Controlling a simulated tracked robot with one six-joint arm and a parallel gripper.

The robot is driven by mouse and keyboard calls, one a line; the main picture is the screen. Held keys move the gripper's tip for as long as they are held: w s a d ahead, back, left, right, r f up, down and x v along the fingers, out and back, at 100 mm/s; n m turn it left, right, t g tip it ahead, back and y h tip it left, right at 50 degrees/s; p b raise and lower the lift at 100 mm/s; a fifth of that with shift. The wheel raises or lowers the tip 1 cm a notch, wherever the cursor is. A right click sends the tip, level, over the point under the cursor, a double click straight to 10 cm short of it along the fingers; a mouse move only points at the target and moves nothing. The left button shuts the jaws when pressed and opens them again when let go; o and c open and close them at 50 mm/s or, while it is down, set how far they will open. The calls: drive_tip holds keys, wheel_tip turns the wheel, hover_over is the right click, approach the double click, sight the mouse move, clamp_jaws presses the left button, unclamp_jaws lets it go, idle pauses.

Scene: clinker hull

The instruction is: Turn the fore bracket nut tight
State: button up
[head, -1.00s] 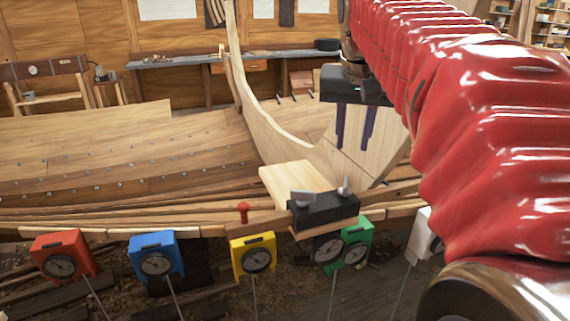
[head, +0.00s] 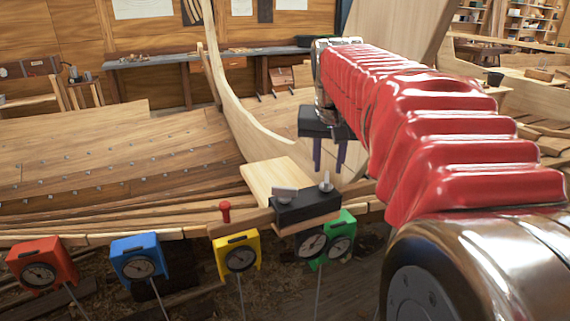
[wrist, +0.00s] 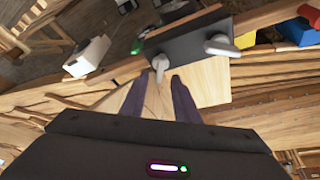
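A black bracket block (head: 307,207) sits on the hull's top edge, with two grey lever-topped nuts. The left nut (head: 284,194) has its lever lying across. The right nut (head: 326,182) stands with its lever pointing up. Both also show in the wrist view: the head view's right nut (wrist: 160,66) is just beyond my fingertips, the other nut (wrist: 221,46) farther right. I cannot tell which is the fore one. My gripper (head: 328,170) has two dark purple fingers, apart and empty, just above and behind the right nut. In the wrist view my gripper (wrist: 158,84) shows a clear gap.
A pale wood board (head: 275,180) lies behind the block. A red peg (head: 225,212) stands left of the block. The curved stem timber (head: 235,105) rises behind.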

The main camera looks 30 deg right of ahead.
sight(328, 176)
drive_tip(key=shift+x, duration=2.15)
clamp_jaws()
drive_tip(key=shift+d, duration=0.1)
